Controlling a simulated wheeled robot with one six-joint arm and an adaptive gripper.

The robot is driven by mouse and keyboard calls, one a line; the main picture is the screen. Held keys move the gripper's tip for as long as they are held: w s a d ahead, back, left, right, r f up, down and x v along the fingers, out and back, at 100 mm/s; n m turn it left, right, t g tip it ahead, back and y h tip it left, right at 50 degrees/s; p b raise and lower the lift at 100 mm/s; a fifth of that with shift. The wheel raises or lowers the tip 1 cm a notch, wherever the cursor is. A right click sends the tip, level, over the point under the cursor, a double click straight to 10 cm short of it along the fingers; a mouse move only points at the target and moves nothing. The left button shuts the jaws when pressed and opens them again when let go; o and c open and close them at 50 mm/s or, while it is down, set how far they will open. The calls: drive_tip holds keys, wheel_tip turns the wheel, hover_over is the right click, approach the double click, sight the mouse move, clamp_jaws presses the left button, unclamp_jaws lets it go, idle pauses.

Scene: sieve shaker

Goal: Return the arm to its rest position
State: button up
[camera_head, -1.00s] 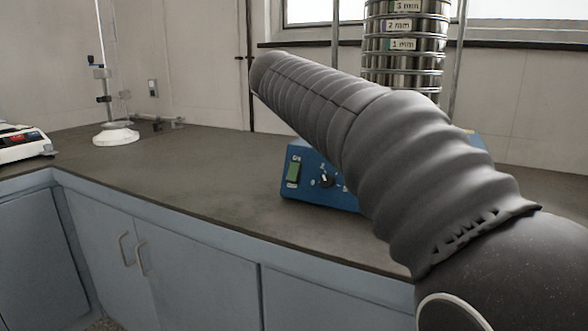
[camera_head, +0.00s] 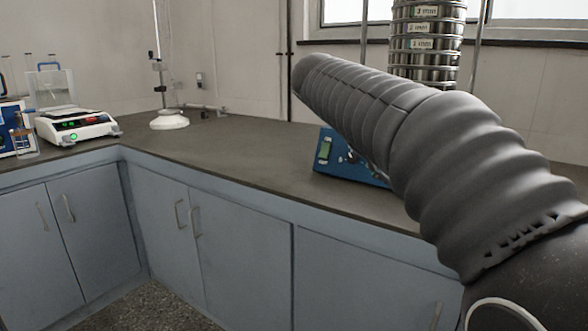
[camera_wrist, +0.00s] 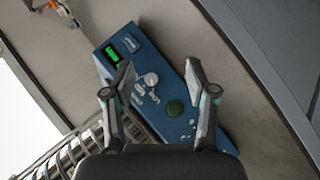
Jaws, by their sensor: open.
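My arm in its dark ribbed sleeve crosses the right side of the head view and hides part of the sieve shaker. My gripper (camera_wrist: 160,88) shows only in the wrist view, with its two fingers apart and nothing between them. Beyond the fingers is the blue control base of the sieve shaker (camera_wrist: 172,58), with a green display, a knob and a round green button. In the head view the blue base (camera_head: 327,152) sits on the counter, and the stack of metal sieves (camera_head: 425,62) rises behind my arm.
The dark worktop (camera_head: 235,160) is clear between the shaker and the corner. A white stirrer or hot plate (camera_head: 80,124), a bottle (camera_head: 22,138) and a stand with a white base (camera_head: 169,120) are on the left. Blue-grey cabinets (camera_head: 240,255) are below.

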drive_tip(key=s+a+f+n+t+y, duration=0.1)
drive_tip(key=s+a+f+n+y, duration=0.15)
drive_tip(key=f, duration=0.45)
drive_tip(key=s+a+f+n+y, duration=0.1)
drive_tip(key=a+f+y, duration=0.15)
drive_tip(key=f, duration=0.45)
drive_tip(key=s+f+m+t+y, duration=0.1)
drive_tip(key=s+f+m+y, duration=0.1)
drive_tip(key=s+f, duration=0.3)
drive_tip(key=s+d+f+m+t+y, duration=0.1)
drive_tip(key=s+f, duration=0.4)
drive_tip(key=s, duration=0.9)
drive_tip(key=shift+d+m+y, duration=0.3)
drive_tip(key=shift+m+y, duration=0.05)
drive_tip(key=shift+y, duration=0.25)
drive_tip(key=shift+f, duration=0.1)
